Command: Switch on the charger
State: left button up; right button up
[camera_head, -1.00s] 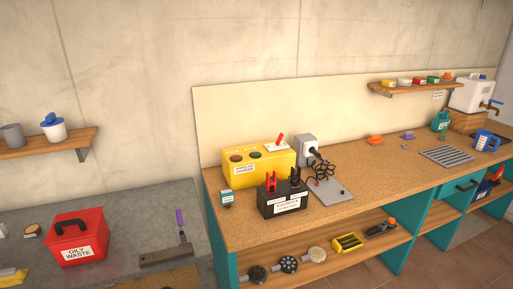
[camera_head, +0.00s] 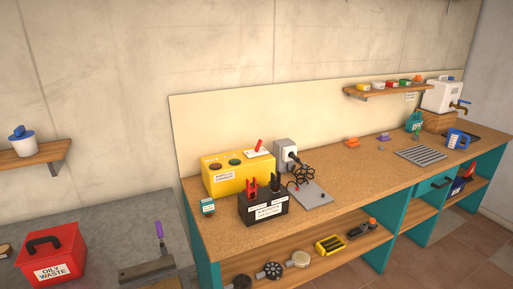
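The charger is a yellow box (camera_head: 233,174) on the cork-coloured workbench, toward its left end. On its top right sits a white plate with a red switch lever (camera_head: 259,146), tilted up. Two dark round parts show on its face. A black battery (camera_head: 264,208) with a white label stands just in front of it, with a red clamp (camera_head: 252,187) and a black clamp (camera_head: 275,183) on top. Neither of my grippers is in view.
A grey metal plate (camera_head: 312,196) with black cable lies right of the battery. A small teal-and-white box (camera_head: 207,206) stands left of it. A red oily waste bin (camera_head: 54,256) is on the grey counter at left. The bench (camera_head: 350,190) is largely clear to the right.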

aim_at(259, 143)
jog(key=i+l+u, duration=0.4)
jog(key=l, duration=0.2)
jog(key=i+l+u, duration=0.15)
jog(key=l, duration=0.2)
jog(key=i+l+u, duration=0.2)
jog(key=l, duration=0.2)
jog(key=l+u, duration=0.2)
jog(key=l, duration=0.15)
jog(key=i+l+u, duration=0.2)
jog(key=l, duration=0.2)
jog(key=k, duration=0.05)
